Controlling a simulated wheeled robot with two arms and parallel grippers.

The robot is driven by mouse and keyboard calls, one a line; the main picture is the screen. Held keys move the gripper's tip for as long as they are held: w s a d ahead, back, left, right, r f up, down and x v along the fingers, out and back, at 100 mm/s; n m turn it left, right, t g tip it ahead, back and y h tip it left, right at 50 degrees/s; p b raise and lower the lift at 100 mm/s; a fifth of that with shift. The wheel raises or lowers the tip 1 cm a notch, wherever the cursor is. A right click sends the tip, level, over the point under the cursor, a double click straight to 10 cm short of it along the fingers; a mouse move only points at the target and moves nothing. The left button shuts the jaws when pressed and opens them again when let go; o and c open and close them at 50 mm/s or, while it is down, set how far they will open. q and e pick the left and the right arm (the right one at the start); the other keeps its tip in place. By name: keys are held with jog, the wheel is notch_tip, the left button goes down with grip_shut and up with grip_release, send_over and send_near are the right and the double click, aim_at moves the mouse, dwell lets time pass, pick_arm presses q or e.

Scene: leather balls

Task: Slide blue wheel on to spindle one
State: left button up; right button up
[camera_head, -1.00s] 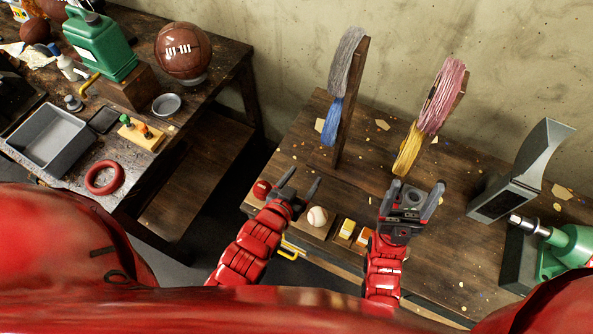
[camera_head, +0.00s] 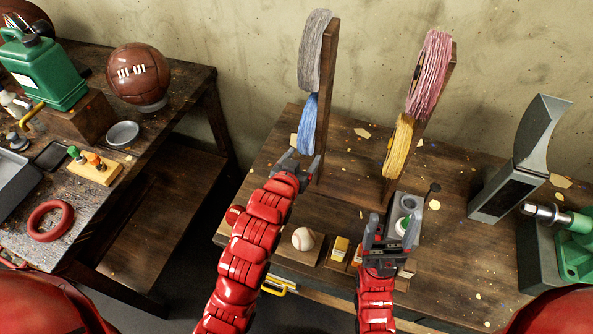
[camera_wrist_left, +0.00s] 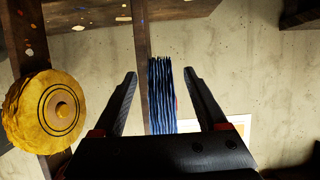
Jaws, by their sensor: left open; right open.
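The blue wheel (camera_head: 308,125) is a thread-wound bundle below a grey one (camera_head: 314,50) on the front left side of a wooden post (camera_head: 328,100). My left gripper (camera_head: 298,163) is open just below the blue wheel. In the left wrist view, the blue wheel (camera_wrist_left: 161,95) shows edge-on between the spread fingers (camera_wrist_left: 160,88), with no clear contact. A yellow wheel (camera_head: 398,145) and a pink one (camera_head: 430,75) are on the second post; the yellow one shows its round face in the left wrist view (camera_wrist_left: 45,112). My right gripper (camera_head: 391,228) is open. I cannot tell which spindle is one.
A grey holder (camera_head: 411,203) stands by my right gripper. A grey metal stand (camera_head: 515,165) and green machine (camera_head: 575,245) are at right. The side table (camera_head: 110,210) is at left.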

pick_arm(q)
jog(key=shift+w+d+f, duration=0.2)
jog(key=shift+w, duration=0.35)
jog(key=shift+c, duration=0.2)
grip_shut()
